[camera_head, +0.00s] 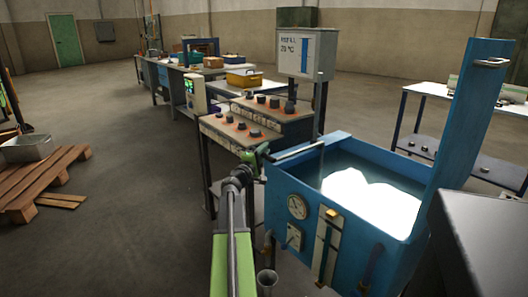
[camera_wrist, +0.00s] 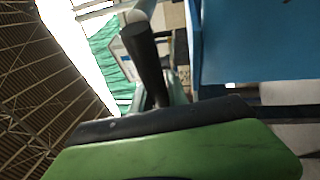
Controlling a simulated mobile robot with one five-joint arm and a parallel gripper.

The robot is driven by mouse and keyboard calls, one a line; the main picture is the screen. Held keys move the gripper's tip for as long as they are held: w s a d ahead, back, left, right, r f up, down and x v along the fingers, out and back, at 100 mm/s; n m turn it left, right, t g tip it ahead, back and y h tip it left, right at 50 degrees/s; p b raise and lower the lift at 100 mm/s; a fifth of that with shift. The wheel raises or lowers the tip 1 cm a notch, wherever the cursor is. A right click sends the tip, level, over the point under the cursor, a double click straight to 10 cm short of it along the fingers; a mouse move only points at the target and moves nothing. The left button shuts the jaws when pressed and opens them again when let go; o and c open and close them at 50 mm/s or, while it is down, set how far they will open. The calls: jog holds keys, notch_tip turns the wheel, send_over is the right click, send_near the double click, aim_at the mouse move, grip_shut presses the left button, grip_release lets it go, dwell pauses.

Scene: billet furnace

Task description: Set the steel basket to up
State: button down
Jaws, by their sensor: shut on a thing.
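A blue tank (camera_head: 280,190) of liquid with a bright white glare stands at the right in the head view, its blue lid raised. A thin steel rod (camera_head: 298,150) reaches over its left rim and ends in a dark handle at my gripper (camera_head: 256,157). My gripper is shut on this handle. In the wrist view the dark handle (camera_wrist: 147,65) rises from behind the green and black jaw (camera_wrist: 165,122). I cannot make out the steel basket itself; the liquid's glare and the tank wall may hide it.
A control desk with dark knobs (camera_head: 262,118) stands just behind my gripper, with a sign box (camera_head: 305,52) on a post. A white-topped table (camera_head: 440,90) is at the right. Wooden pallets (camera_head: 45,182) lie at the left. Open floor (camera_head: 120,220) lies between.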

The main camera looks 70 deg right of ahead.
notch_tip(320, 180, up, 23)
jog(key=p, duration=2.3)
jog(key=shift+d+r, duration=0.2)
jog(key=shift+d, duration=0.05)
jog(key=shift+w, duration=0.1)
jog(key=c, duration=1.6)
grip_release()
jog(key=shift+c, duration=0.2)
jog(key=shift+o, duration=1.2)
jog(key=shift+a+r, duration=0.15)
jog(key=shift+o, duration=0.5)
